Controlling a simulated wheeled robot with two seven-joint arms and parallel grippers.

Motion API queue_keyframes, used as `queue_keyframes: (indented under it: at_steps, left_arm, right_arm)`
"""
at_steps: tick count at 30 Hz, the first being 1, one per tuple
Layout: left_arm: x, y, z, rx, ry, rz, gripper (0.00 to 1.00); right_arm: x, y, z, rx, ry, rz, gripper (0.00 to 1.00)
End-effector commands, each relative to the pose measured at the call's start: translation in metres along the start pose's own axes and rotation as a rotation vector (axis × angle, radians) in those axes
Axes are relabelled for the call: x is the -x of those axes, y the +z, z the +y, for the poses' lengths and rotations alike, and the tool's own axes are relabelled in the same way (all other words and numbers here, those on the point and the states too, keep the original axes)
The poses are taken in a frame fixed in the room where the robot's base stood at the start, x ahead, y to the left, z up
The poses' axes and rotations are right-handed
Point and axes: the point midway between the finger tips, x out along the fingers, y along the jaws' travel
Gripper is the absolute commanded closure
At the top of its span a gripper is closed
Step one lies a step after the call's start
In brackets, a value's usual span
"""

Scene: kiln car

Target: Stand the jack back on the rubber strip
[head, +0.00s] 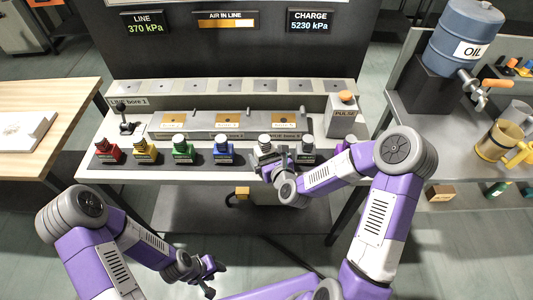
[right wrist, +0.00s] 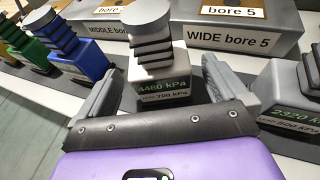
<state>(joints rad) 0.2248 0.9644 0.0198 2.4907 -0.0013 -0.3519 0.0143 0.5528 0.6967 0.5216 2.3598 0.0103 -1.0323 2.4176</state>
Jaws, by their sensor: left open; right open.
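A white-bodied jack (right wrist: 158,75) with a grey round cap and dark bellows stands upright on the dark rubber strip (head: 203,158). Its display reads about 4460 kPa. In the head view its cap (head: 264,139) shows behind my right gripper (head: 267,160), which hides part of its body. My right gripper is open, one finger on each side of the jack in the right wrist view (right wrist: 154,95); I cannot tell whether they touch it. My left gripper (head: 208,275) is open and empty, low in front of the table.
Red (head: 108,150), yellow (head: 145,150), green (head: 183,150) and blue (head: 223,150) jacks stand left on the strip; a grey jack (head: 307,148) stands right. Behind is the bore block (head: 200,134) and a PULSE box (head: 345,115).

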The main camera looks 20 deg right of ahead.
Motion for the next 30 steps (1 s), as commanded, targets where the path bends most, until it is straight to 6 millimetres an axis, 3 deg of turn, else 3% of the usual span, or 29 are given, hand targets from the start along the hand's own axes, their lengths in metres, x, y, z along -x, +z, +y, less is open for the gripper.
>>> queue_keyframes:
  at_steps: [30]
  left_arm:
    - [0.006,0.0,0.002,0.0,0.0,0.0,0.57]
  right_arm:
    - [0.034,0.0,0.0,0.0,-0.001,0.0,0.0]
